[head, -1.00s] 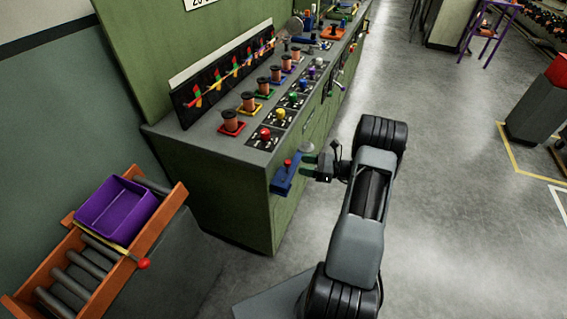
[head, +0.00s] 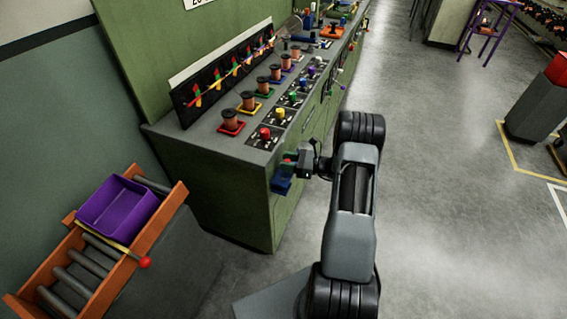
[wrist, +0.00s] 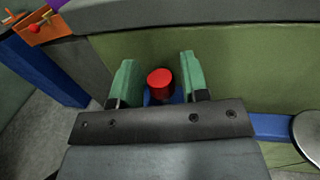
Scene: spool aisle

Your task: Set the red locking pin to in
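The red locking pin (wrist: 160,80) shows as a red round-topped knob in the wrist view, standing over a blue bracket. The bracket (head: 281,185) is fixed to the front of the green bench, near its left corner in the head view. My gripper (wrist: 157,88) is open, with one green finger on each side of the red knob and a gap visible on both sides. In the head view my gripper (head: 291,161) is at the bracket and largely hides the pin. The pin's lower part is hidden.
The green bench (head: 215,185) carries several spools and coloured knobs, including another red knob (head: 265,132). A roller rack (head: 160,228) with a purple bin (head: 117,207) stands at lower left. The floor (head: 430,180) right of my arm is clear.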

